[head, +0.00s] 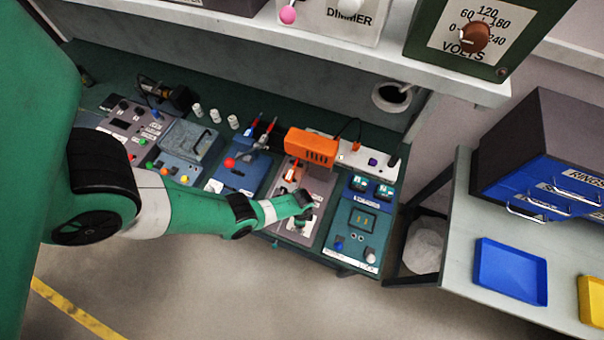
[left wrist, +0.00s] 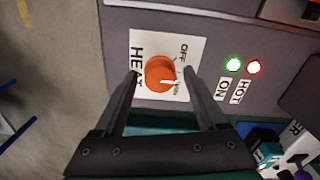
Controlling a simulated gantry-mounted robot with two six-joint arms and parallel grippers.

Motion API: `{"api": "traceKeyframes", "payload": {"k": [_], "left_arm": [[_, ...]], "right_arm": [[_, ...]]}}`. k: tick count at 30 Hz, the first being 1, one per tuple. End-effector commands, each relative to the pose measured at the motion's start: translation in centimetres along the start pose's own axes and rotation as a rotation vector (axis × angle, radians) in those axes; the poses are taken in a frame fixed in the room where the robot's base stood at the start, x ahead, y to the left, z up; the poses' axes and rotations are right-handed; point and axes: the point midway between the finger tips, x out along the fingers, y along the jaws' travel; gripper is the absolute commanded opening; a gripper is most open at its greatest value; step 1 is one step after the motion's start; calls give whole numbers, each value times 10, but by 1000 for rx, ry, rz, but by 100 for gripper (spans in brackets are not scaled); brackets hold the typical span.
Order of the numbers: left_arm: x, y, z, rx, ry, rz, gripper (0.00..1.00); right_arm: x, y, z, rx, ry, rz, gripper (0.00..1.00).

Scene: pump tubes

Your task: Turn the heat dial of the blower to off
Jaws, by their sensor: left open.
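The heat dial (left wrist: 160,74) is a round orange knob with a white pointer on a white label reading HEAT and OFF. In the left wrist view the pointer points right and slightly down, toward a small mark, not at the OFF word (left wrist: 184,52). My left gripper (left wrist: 162,76) is open, with one finger on each side of the dial; whether the fingers touch it I cannot tell. In the head view my left gripper (head: 303,207) is over the grey panel (head: 318,185), hiding the dial. My right gripper is not in view.
A green ON lamp (left wrist: 233,64) and a red HOT lamp (left wrist: 254,66) glow beside the dial. An orange box (head: 312,147) stands at the back of the grey panel. A blue panel (head: 237,180) and a teal panel (head: 362,215) flank it. A shelf edge (head: 250,30) hangs above.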

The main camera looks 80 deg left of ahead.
Motion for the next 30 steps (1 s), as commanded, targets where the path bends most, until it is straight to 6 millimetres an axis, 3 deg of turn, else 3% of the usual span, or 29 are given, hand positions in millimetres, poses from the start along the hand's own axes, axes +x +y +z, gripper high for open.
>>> {"api": "traceKeyframes", "payload": {"k": [5,17,30], "left_arm": [[-1,0,0,0,0,0,71],[-1,0,0,0,0,0,0],[-1,0,0,-64,0,0,0]], "right_arm": [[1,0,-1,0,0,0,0],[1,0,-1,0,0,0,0],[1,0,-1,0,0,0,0]]}}
